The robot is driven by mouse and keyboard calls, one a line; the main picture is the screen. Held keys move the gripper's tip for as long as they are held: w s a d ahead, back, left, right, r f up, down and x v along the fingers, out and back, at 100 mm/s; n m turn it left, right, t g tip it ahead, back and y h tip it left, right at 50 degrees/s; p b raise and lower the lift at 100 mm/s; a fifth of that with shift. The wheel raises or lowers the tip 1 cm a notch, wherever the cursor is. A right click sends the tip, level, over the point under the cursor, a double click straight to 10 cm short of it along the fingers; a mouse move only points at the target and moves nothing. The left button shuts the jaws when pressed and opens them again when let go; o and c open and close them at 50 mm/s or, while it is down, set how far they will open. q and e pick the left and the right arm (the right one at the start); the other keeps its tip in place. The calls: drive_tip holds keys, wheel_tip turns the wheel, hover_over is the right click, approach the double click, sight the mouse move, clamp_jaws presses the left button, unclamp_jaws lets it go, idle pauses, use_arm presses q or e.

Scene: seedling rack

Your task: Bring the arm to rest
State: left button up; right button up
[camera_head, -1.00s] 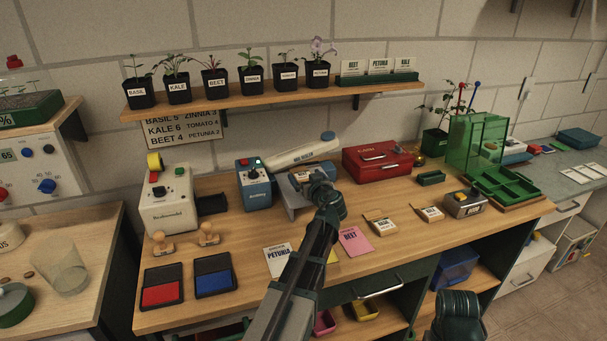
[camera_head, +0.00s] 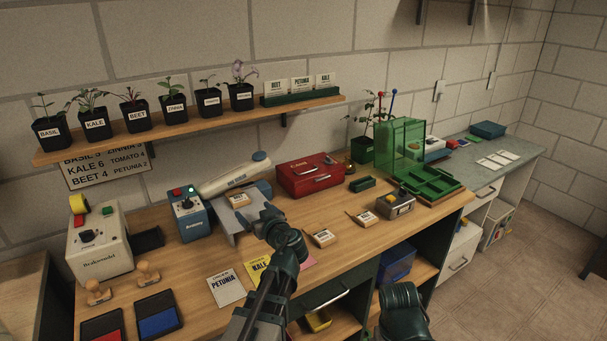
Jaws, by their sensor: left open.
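My left arm reaches in from the bottom middle. Its dark gripper (camera_head: 268,216) is over the bench just right of the grey stand (camera_head: 222,222) of a white press-like device (camera_head: 228,175). The jaws are open, and I see nothing held between them; the fingertips are small and partly hidden by the wrist. A small packet (camera_head: 239,200) lies on the stand, left of the gripper. A dark rounded link of mine shows at the bottom right; my right gripper is out of view.
On the wooden bench (camera_head: 345,262) lie a petunia packet (camera_head: 226,289), a kale packet (camera_head: 257,270), and a pink packet mostly behind my arm. A red box (camera_head: 311,178), green frame (camera_head: 408,150) and label machines stand behind. Potted seedlings line the shelf (camera_head: 190,127) above.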

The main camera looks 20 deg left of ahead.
sight(239, 199)
use_arm(q)
drive_tip(key=b+x, duration=0.2)
drive_tip(key=x, duration=1.1)
drive_tip(key=shift+w+a+b, duration=0.25)
drive_tip(key=shift+w+b, duration=0.1)
drive_tip(key=p+v, duration=0.2)
drive_tip(key=v, duration=1.1)
drive_tip(key=shift+s, duration=0.15)
drive_tip(key=b+x, duration=0.2)
drive_tip(key=x, duration=1.1)
drive_tip(key=shift+w, duration=0.25)
drive_tip(key=p+v, duration=0.1)
drive_tip(key=v, duration=0.5)
drive_tip(key=shift+s+d+f, duration=0.15)
drive_tip(key=shift+s, duration=0.25)
drive_tip(key=r+p, duration=0.3)
drive_tip(key=d+r+p, duration=0.1)
drive_tip(key=r+p, duration=0.1)
drive_tip(key=shift+s+r+p, duration=0.35)
drive_tip(key=shift+s, duration=0.05)
drive_tip(key=shift+d, duration=0.1)
